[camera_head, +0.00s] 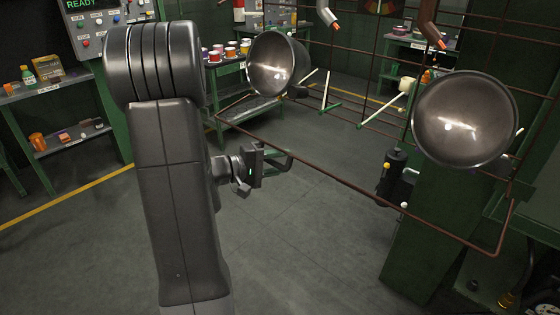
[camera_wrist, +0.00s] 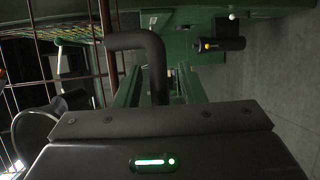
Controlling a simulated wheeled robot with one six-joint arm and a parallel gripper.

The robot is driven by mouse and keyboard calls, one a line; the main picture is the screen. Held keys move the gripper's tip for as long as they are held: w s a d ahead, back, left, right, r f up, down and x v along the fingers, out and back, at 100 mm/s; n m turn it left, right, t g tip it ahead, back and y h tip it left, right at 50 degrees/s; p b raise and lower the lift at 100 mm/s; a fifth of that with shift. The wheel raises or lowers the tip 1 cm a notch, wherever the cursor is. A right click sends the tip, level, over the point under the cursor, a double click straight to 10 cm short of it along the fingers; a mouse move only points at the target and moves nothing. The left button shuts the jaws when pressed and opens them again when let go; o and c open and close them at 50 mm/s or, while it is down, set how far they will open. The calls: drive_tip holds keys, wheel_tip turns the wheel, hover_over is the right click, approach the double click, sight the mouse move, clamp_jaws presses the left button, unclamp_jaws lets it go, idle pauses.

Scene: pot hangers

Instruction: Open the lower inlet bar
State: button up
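The lower inlet bar is a long thin rust-brown bar (camera_head: 345,182) running low across the front of the rack in the head view, bent upward at its right end. A dark L-shaped handle (camera_head: 288,161) is near its left part. My gripper (camera_head: 266,165) is at this handle. In the wrist view the bent handle (camera_wrist: 135,40) comes down between the two green fingers of my gripper (camera_wrist: 161,72). Gaps show on both sides of it, so the fingers look open around it. Fingertip contact is hard to see in the head view.
Two round metal bowls (camera_head: 279,64) (camera_head: 464,118) hang at the rack. A dark cylinder (camera_head: 395,175) stands beside a green post (camera_head: 435,225) at the right. Shelves (camera_head: 65,140) stand at the left. The floor (camera_head: 290,250) below the bar is clear.

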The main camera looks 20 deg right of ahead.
drive_tip(key=shift+d, duration=0.15)
clamp_jaws()
drive_tip(key=shift+s+a+r+n+y, duration=0.1)
drive_tip(key=shift+a+r+n+y, duration=0.1)
drive_tip(key=shift+r+y, duration=0.3)
drive_tip(key=shift+s+a+r+n+y, duration=0.1)
drive_tip(key=shift+a+r+y, duration=0.15)
drive_tip(key=shift+r, duration=0.4)
unclamp_jaws()
